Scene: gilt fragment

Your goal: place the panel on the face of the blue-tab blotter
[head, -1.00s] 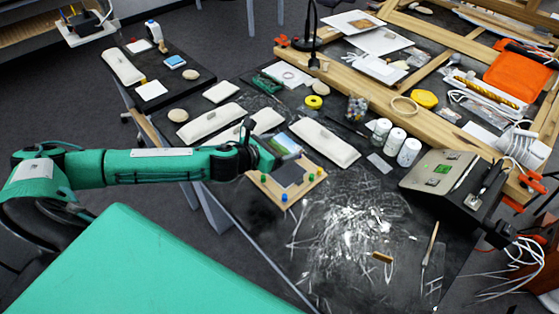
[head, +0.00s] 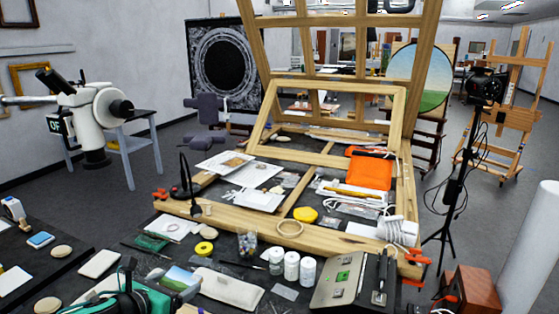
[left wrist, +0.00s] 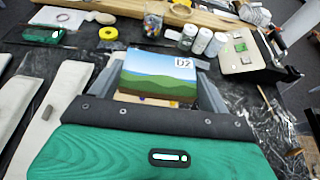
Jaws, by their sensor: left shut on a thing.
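In the head view the green gripper body is partly cut off by the lower edge. Part of a wooden board with coloured pegs shows below the panel in the wrist view. I cannot make out a blue-tabbed blotter for certain.
Pale padded weights (head: 228,288) lie beside the panel. Yellow tape (head: 204,248), a bead jar (head: 247,243) and white jars (head: 291,265) stand beyond. A wooden frame (head: 235,217) crosses behind. A blue-topped block (head: 40,239) sits on the left table.

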